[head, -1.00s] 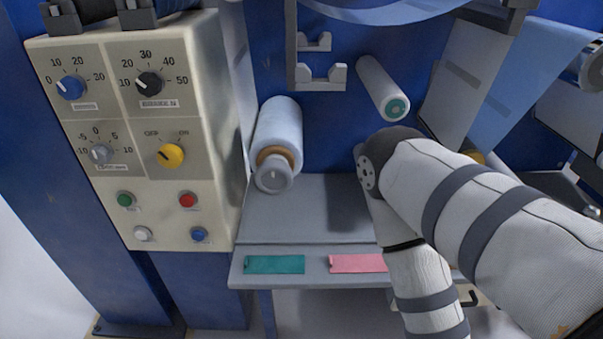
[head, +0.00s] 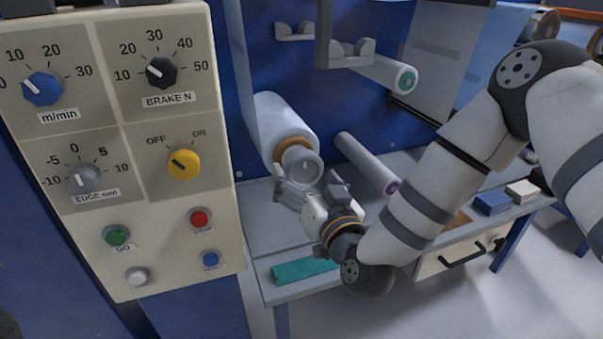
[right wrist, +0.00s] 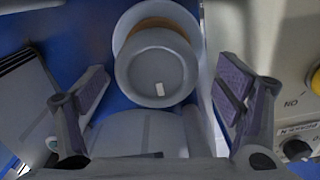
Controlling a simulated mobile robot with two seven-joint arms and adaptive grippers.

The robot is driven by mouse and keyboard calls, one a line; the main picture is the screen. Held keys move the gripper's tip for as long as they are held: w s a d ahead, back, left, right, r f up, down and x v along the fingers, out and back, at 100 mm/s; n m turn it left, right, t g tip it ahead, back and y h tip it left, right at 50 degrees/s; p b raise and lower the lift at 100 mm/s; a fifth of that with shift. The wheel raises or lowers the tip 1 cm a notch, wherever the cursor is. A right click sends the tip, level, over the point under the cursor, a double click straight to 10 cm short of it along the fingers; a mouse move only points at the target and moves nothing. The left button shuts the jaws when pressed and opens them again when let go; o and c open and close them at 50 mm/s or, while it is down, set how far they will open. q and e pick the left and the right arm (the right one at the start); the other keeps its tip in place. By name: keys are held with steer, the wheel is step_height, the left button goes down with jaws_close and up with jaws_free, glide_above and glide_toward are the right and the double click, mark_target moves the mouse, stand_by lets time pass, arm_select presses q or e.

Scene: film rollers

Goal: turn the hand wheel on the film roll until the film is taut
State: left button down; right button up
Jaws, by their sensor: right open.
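The film roll (head: 284,124) is a pale blue-white cylinder on the blue machine wall, with a tan core ring at its front. The hand wheel (head: 303,168) is a round grey disc on the roll's front end. In the right wrist view the hand wheel (right wrist: 157,72) faces me, with a small white mark low on its face. My right gripper (head: 310,185) is open, its fingers either side of the wheel's lower part in the head view. In the right wrist view the wheel lies between the open fingers, with gaps both sides. My left gripper is out of view.
A control panel (head: 118,145) with knobs and buttons stands close on the left. A bare roller with a purple end (head: 368,162) sits right of the film roll; another roller (head: 388,73) is above. A grey shelf (head: 262,240) lies below, with a teal strip (head: 303,270).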

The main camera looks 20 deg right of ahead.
steer(key=shift+w+d+f, duration=0.1)
steer(key=shift+w+d, duration=0.05)
steer(key=shift+w, duration=1)
steer(key=c, duration=1.2)
steer(key=shift+o, duration=0.2)
